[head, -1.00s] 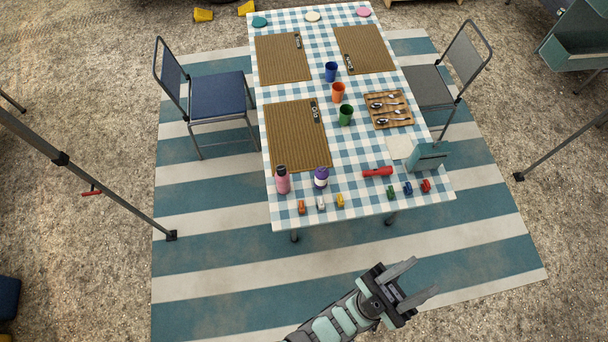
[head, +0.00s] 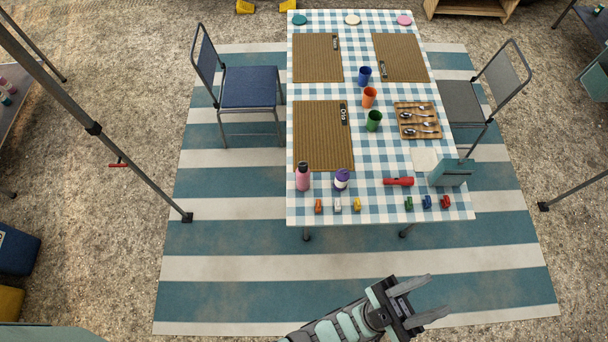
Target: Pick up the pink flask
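The pink flask (head: 302,178) stands upright with a dark cap near the front left corner of the checked table (head: 380,216). A white bottle with a purple top (head: 341,179) stands just to its right. My gripper (head: 436,303) is in front of the table, over the striped rug, well apart from the flask. Its two fingers are spread with nothing between them, and they point to the right.
Several small toy cars, among them an orange one (head: 318,206), line the table's front edge. A red torch (head: 398,181) and a teal box-like object (head: 451,172) are at front right. A woven mat (head: 323,140) lies behind the flask. A blue chair (head: 248,88) stands at left.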

